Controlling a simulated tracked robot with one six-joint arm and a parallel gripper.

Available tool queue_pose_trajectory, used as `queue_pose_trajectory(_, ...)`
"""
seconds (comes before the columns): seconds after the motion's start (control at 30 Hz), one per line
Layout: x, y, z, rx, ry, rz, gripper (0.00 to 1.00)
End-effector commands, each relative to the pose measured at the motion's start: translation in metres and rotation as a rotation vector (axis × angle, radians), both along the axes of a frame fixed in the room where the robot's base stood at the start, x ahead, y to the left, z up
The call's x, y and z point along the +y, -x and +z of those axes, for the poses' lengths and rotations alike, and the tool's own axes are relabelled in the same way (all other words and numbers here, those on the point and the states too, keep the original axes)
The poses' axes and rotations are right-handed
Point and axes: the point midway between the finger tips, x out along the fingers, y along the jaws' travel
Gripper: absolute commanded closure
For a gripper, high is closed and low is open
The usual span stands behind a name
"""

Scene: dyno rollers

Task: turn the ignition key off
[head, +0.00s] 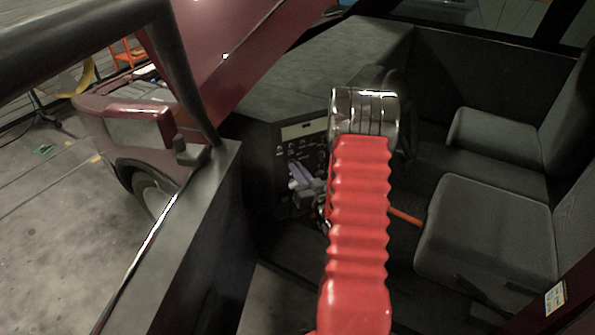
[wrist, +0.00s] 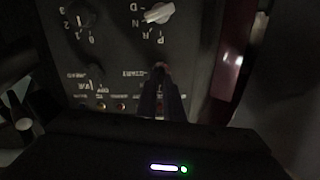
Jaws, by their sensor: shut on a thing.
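The dashboard panel (head: 297,135) is at the centre of the head view, inside the vehicle cab. It shows upside down in the wrist view (wrist: 117,55). My gripper (wrist: 160,72) is at the panel, its dark fingers closed together at the ignition position beside faint lettering. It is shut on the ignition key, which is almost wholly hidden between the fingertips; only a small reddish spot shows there. The key's angle cannot be told. In the head view my gripper (head: 303,180) is small and partly behind my red arm.
A white selector knob (wrist: 159,13) with P, R, N, D marks and a dark numbered knob (wrist: 80,15) are near my fingers. Small coloured lamps (wrist: 121,107) line the panel. Grey seats (head: 490,235) stand right; the door frame (head: 185,235) is left.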

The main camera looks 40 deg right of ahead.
Motion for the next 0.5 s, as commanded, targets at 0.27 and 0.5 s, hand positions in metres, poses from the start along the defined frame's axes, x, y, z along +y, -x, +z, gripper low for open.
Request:
queue_pose_trajectory(0.27,-0.0004,0.0012,-0.0016,0.038,0.122,-0.004,1.0)
queue_pose_trajectory(0.5,0.0,0.0012,-0.0018,0.047,0.152,-0.004,1.0)
